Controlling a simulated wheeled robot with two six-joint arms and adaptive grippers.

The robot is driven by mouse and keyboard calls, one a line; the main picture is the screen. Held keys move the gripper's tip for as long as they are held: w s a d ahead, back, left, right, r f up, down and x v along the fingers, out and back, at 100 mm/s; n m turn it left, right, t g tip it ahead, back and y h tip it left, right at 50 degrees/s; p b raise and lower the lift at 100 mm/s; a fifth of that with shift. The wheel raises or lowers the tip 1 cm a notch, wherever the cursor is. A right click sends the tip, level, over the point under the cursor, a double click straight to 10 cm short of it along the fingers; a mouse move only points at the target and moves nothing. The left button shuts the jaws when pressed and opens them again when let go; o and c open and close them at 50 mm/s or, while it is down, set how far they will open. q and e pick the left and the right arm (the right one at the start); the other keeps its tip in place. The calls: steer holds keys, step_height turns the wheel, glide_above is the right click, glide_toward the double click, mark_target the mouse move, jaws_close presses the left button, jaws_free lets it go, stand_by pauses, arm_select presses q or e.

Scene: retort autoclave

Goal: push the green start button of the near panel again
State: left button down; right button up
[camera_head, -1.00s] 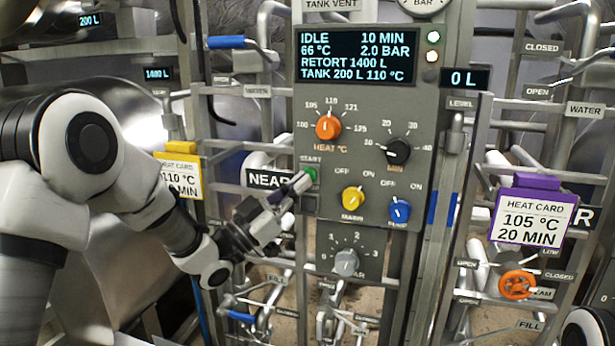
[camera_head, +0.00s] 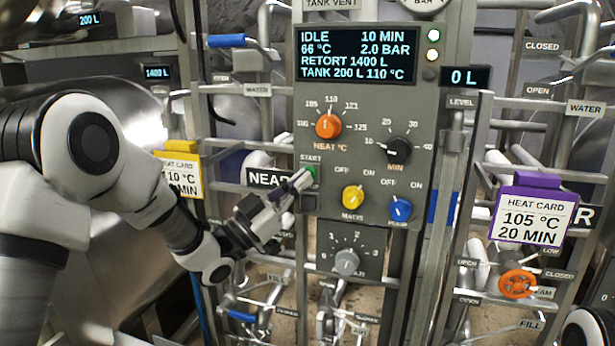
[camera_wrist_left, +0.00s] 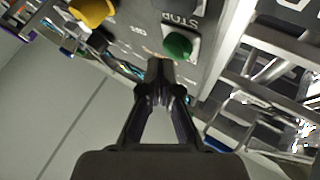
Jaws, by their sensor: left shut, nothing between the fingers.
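The near panel (camera_head: 345,240) is a grey control box with a lit display (camera_head: 357,56) reading IDLE, 10 MIN, 66 °C, 2.0 BAR, RETORT 1400 L, TANK 200 L 110 °C. Its green start button (camera_head: 312,171) sits at the panel's left edge under the START label. My left gripper (camera_head: 301,181) is shut and empty, its tips close to the button's lower left. In the left wrist view the green button (camera_wrist_left: 178,45) shows just beyond and right of the shut fingertips (camera_wrist_left: 160,75). I cannot tell whether they touch it. My right gripper is not in view.
A dark square button (camera_head: 309,202) lies just below the start button. Knobs in orange (camera_head: 328,126), black (camera_head: 398,150), yellow (camera_head: 353,197) and blue (camera_head: 400,209) are to the right. Pipes surround the panel. A purple-topped heat card (camera_head: 535,215) hangs at right, a yellow one (camera_head: 180,178) at left.

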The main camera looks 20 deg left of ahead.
arm_select(q)
steer(key=shift+w, duration=0.85)
stand_by(0.8)
steer(key=shift+s, duration=0.2)
steer(key=shift+s+b, duration=0.6)
steer(key=shift+s, duration=0.25)
steer(key=shift+f, duration=0.1)
steer(key=s+b, duration=0.1)
steer(key=s, duration=0.4)
steer(key=shift+a+b, duration=0.1)
steer(key=shift+b, duration=0.3)
